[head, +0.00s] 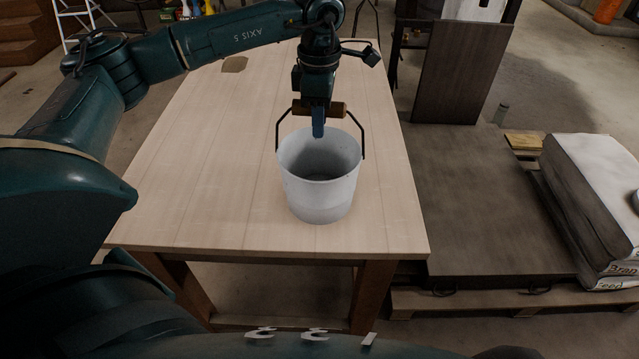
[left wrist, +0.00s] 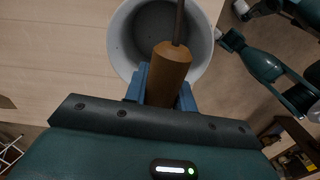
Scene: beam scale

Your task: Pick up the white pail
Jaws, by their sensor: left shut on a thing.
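The white pail (head: 320,195) is upright over the right half of the wooden table, and its open top shows an empty inside. Its dark wire bail stands up and carries a brown wooden grip (head: 337,110). My left gripper (head: 318,128) comes down from above and is shut on that grip. In the left wrist view the wooden grip (left wrist: 168,72) sits between the blue fingers (left wrist: 163,88), with the pail (left wrist: 125,45) behind it. I cannot tell for sure whether the pail's base touches the table.
The wooden table (head: 200,190) is mostly clear, with a small brown piece (head: 235,64) near its far left. A platform scale (head: 480,200) with a dark upright board stands right of the table. Stacked sacks (head: 590,190) lie farther right.

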